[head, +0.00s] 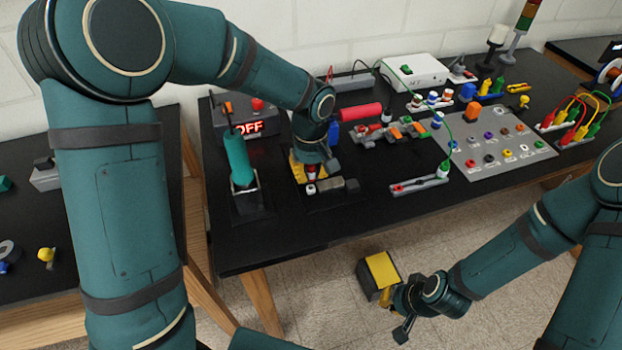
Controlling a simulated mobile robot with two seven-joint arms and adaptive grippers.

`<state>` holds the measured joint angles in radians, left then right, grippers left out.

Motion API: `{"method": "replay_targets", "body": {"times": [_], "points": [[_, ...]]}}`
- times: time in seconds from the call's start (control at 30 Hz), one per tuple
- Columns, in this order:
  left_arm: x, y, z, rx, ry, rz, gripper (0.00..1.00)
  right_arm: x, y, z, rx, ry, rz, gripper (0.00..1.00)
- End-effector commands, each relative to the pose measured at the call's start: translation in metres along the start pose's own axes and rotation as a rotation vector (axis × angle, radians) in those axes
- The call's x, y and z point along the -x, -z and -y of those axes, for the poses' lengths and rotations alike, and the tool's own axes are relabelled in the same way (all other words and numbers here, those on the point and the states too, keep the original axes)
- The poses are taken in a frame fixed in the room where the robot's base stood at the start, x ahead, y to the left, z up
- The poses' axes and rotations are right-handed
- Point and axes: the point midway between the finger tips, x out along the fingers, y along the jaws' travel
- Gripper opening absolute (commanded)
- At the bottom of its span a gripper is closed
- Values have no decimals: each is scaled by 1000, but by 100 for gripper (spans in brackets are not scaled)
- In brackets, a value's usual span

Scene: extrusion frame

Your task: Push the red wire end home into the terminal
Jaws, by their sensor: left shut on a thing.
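My left gripper (311,177) points down at the dark fixture area on the near left part of the bench. Its yellow-padded fingers are shut on a small piece with red and white, seemingly the red wire end (311,188). The fingers hide most of it. A grey-brown block (330,185) lies right beside the fingertips; I cannot tell whether it is the terminal or whether the wire end is inside it.
A teal-handled tool (239,160) stands in a holder to the left, before a box reading OFF (248,128). A red handle (361,112), a small connector strip (419,186) and a grey socket panel (490,143) lie to the right. Bare bench shows along the front edge.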

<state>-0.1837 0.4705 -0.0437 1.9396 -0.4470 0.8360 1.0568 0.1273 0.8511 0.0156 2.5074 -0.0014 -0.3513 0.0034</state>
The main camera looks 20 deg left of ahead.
Motion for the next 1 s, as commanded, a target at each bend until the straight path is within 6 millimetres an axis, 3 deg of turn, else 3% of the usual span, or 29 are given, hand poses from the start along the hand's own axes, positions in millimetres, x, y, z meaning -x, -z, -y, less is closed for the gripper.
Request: {"method": "replay_targets", "body": {"times": [0.6, 1.0], "points": [[24, 0, 0, 0, -1, -1, 0, 15, 1, 6, 0, 0, 0, 0], [24, 0, 0, 0, 0, 0, 0, 15, 2, 6, -2, 0, -2, 0]]}}
